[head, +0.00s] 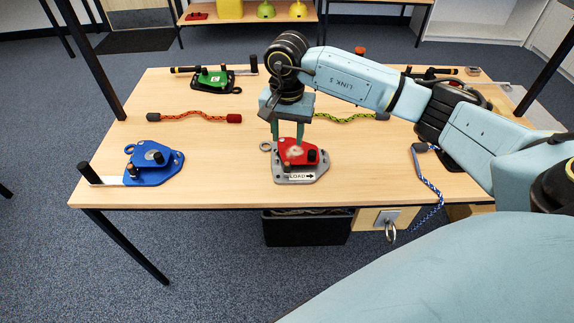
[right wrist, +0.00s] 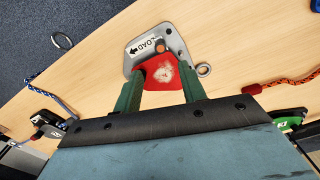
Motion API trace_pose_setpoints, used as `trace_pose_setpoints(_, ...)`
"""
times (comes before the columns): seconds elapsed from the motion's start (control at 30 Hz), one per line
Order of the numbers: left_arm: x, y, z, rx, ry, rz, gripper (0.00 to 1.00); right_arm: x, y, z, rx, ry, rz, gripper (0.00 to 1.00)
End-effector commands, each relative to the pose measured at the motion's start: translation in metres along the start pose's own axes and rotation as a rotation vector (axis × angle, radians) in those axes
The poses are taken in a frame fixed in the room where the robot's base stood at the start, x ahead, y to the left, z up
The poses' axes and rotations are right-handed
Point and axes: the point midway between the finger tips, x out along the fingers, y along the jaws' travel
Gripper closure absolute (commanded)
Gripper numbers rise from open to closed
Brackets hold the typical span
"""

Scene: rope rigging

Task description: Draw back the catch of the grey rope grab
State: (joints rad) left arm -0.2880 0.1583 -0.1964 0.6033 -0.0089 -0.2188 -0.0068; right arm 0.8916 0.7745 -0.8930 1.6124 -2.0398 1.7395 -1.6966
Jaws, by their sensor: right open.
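A device with a grey base plate (head: 300,178), a red cover (head: 297,152) and a white "LOAD" arrow label lies at the middle of the table's front part; I take it for the grey rope grab. It has a dark knob, a copper-coloured peg and a small ring eye at one corner. In the right wrist view the red cover (right wrist: 161,75), the peg (right wrist: 160,46) and the ring eye (right wrist: 204,70) show. My right gripper (head: 287,137) points down over the device, its two fingers apart with nothing held. I cannot tell whether the fingertips touch it. My left gripper is out of view.
A blue device (head: 155,166) lies at front left, a green one (head: 212,80) at back left. A red-orange rope (head: 195,115), a yellow-green rope (head: 345,117) and a blue rope (head: 430,185) lie about. My right arm covers the table's right side. Bare wood surrounds the grab's left.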

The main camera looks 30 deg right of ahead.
Motion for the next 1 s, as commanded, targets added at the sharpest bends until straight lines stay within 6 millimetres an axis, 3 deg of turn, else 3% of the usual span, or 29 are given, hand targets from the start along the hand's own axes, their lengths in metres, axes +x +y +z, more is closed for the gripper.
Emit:
trace_pose_setpoints(0.3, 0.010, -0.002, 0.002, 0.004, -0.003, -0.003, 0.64, 0.070, -0.001, 0.002, 0.001, -0.006, 0.000, 0.59)
trace_pose_setpoints(0.5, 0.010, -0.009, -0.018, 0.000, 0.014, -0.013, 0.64, 0.101, -0.001, 0.002, 0.002, -0.005, -0.003, 0.59)
trace_pose_setpoints(0.7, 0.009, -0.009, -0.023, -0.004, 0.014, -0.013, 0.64, 0.113, -0.001, 0.001, 0.001, -0.003, -0.004, 0.59)
trace_pose_setpoints(1.0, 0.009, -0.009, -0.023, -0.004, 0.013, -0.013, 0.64, 0.114, -0.001, 0.001, 0.001, -0.003, -0.004, 0.62)
